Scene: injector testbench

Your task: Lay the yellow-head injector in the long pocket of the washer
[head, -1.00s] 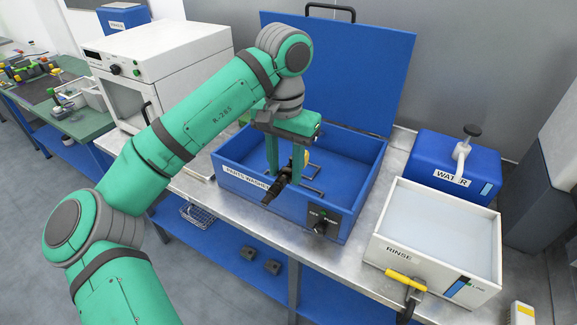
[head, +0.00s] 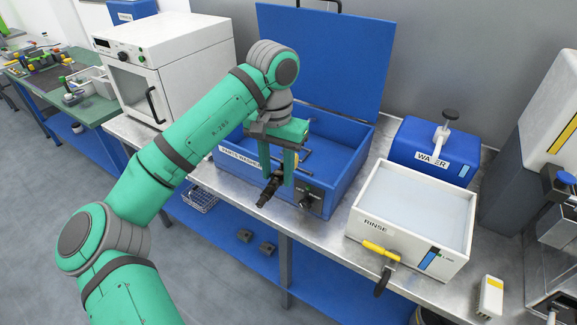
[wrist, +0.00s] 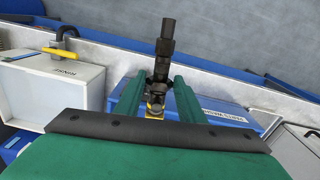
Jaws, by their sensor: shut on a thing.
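My gripper (head: 279,178) is shut on the injector (head: 266,192), a dark, stepped cylinder. The injector's black end points out toward the front of the bench. In the wrist view, the injector (wrist: 164,48) sticks out past the fingers, and its yellow head (wrist: 155,109) shows between them. The blue parts washer (head: 345,178) has its lid standing open behind it. My gripper and the injector are at the washer's front wall, seemingly above it. My arm and gripper hide part of the washer's inside, and I cannot make out the long pocket clearly.
A white oven (head: 165,65) stands at the left. A narrow strip of bench runs before the washer.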

